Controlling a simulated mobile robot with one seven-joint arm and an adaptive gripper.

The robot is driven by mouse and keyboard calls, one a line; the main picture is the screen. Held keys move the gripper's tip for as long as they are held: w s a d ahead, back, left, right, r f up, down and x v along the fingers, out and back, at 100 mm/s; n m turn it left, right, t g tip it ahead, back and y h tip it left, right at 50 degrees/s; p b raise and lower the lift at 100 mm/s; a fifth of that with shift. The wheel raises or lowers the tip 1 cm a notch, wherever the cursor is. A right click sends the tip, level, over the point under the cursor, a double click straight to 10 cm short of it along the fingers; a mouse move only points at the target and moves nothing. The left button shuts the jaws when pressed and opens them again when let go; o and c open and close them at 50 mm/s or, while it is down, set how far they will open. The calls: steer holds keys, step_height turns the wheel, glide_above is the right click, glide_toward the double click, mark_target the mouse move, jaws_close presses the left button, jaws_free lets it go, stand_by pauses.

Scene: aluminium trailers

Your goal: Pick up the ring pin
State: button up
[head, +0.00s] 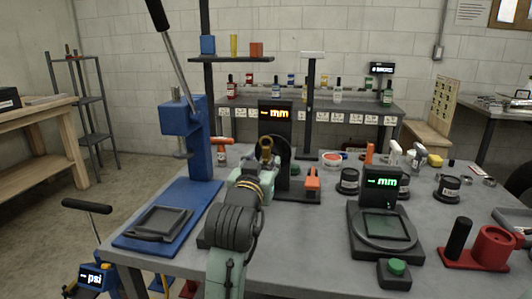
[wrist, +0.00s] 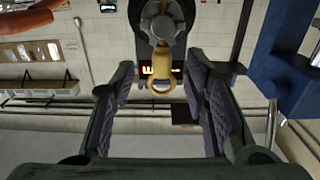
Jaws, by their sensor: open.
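The ring pin (wrist: 162,82), a gold ring on a short stem, hangs from a round grey metal fixture (wrist: 163,25) in the wrist view. In the head view the gold ring pin (head: 265,145) shows just beyond the end of my arm. My gripper (wrist: 160,80) is open, with one padded finger on each side of the ring. Gaps show between the ring and both fingers, so it is not gripped. In the head view my arm hides much of the fixture's lower part.
A blue lever press (head: 185,125) stands left of my arm. A black display stand (head: 275,114) is behind the ring pin. A scale (head: 385,225), an orange-handled clamp (head: 313,182) and a red holder (head: 490,246) are to the right. Bare table lies between my arm and the scale.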

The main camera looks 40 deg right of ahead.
mark_target(265, 153)
steer(key=x, duration=0.1)
steer(key=p+x, duration=0.1)
steer(key=x, duration=0.1)
steer(key=p+x, duration=0.1)
steer(key=shift+w+d+r, duration=0.1)
steer(key=shift+w+r, duration=0.1)
steer(key=shift+r, duration=0.2)
steer(key=shift+w+d+f, duration=0.1)
steer(key=shift+w+d, duration=0.15)
steer(key=shift+w, duration=0.05)
jaws_close()
